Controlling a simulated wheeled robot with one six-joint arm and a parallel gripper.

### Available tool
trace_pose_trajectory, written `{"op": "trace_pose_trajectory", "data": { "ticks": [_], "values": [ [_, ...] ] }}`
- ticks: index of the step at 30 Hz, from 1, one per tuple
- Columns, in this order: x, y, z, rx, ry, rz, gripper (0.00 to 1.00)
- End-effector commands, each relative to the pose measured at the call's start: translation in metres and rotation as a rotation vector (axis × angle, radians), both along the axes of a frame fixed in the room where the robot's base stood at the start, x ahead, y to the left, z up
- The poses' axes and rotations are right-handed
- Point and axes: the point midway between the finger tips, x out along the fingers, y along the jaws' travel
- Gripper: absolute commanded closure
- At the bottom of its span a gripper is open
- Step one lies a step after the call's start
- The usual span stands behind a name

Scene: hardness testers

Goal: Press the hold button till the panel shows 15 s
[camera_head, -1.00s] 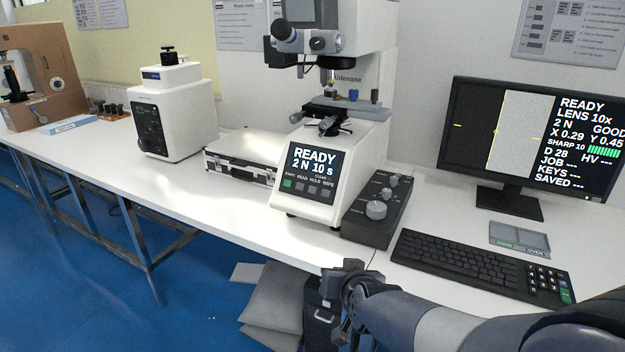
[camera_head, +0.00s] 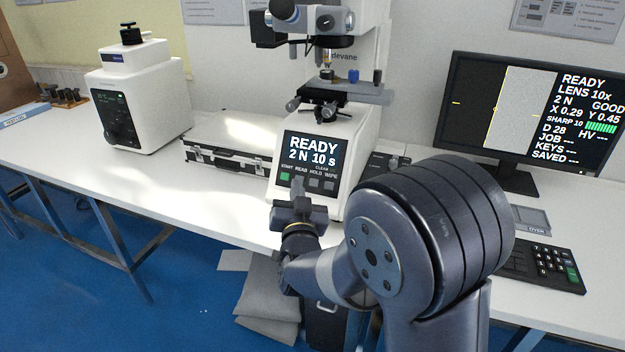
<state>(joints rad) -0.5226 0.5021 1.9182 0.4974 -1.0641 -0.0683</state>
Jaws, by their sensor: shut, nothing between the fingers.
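The white hardness tester's front panel (camera_head: 313,149) reads "READY 2 N 10 s". Below it is a row of buttons labelled START, READ, HOLD and WIPE, with small "CLEAR" lettering above the right end. The START button (camera_head: 284,177) is green. The grey HOLD button (camera_head: 315,183) is third from the left and is visible. My gripper (camera_head: 298,184) is shut and empty, pointing up at the panel's lower part. Its fingertips overlap the READ button in this view, just left of HOLD. Whether they touch the panel I cannot tell.
The tester's stage (camera_head: 345,92) overhangs above the panel. A silver case (camera_head: 235,140) lies left of the tester. A monitor (camera_head: 540,110) stands right, showing "READY" and "2 N". A second white machine (camera_head: 140,100) stands further left.

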Motion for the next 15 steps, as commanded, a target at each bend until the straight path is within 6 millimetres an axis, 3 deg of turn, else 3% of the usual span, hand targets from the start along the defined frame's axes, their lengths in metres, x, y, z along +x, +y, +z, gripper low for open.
{"op": "trace_pose_trajectory", "data": {
  "ticks": [8, 15],
  "values": [
    [0.001, -0.001, -0.001, 0.000, 0.001, 0.000, 1.00],
    [0.017, -0.007, -0.013, -0.001, 0.003, -0.003, 1.00]
  ]
}}
